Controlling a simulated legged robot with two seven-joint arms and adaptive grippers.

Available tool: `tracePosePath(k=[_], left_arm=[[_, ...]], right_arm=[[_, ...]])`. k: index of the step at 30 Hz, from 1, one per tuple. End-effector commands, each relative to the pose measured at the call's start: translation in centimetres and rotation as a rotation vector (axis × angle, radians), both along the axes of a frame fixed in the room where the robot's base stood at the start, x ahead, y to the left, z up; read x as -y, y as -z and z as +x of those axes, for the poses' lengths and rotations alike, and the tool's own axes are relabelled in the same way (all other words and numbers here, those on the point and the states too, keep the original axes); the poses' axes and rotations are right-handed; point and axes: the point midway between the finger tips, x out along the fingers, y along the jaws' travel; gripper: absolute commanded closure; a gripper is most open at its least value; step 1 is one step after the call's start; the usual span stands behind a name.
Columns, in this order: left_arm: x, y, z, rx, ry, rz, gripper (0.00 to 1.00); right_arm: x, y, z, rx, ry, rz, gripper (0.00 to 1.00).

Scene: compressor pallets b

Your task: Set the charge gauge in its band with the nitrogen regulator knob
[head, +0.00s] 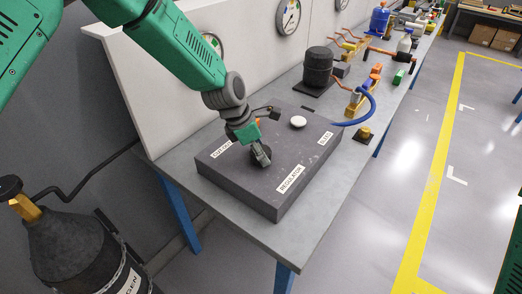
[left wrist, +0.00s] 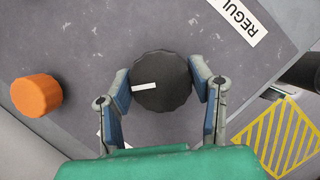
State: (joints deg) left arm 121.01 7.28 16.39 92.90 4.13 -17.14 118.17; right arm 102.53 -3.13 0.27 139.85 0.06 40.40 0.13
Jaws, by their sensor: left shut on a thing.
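The regulator knob (left wrist: 160,95) is black and round with a scalloped rim and a white pointer mark, which points roughly sideways in the left wrist view. My left gripper (left wrist: 160,72) is shut on it, one finger on each side. In the head view my left gripper (head: 262,156) comes down onto the grey control box (head: 232,180) beside the REGULATOR label (head: 290,179) and hides the knob. Round gauges stand on the white back panel: one clear gauge (head: 289,17) and one partly behind my arm (head: 212,42). I cannot tell which is the charge gauge, nor read its band. My right gripper is out of view.
An orange knob (left wrist: 36,95) and a white round knob (head: 298,122) sit on the same box. A black compressor (head: 318,67) and a blue hose (head: 362,112) lie beyond it. A dark gas cylinder (head: 72,240) stands at lower left. The floor at right is clear.

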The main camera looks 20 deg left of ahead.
Motion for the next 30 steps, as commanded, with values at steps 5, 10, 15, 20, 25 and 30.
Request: tracePosePath(k=[5,10,15,20,25,30], left_arm=[[-0.1,-0.1,0.1,0.002,0.039,0.0,0.81],[-0.1,-0.1,0.2,0.004,0.133,0.001,0.81],[-0.1,-0.2,0.2,0.004,0.272,0.0,0.81],[-0.1,-0.1,0.3,0.005,0.424,0.001,0.81],[-0.1,-0.1,0.3,0.005,0.585,0.001,0.81],[0.0,-0.1,0.3,0.007,0.749,0.002,0.81]], right_arm=[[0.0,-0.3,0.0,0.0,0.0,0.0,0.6],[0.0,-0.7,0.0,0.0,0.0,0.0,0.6],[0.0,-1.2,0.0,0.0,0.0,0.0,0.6],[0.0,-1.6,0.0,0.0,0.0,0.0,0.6],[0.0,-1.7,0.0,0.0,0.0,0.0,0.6],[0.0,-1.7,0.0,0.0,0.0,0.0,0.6]])
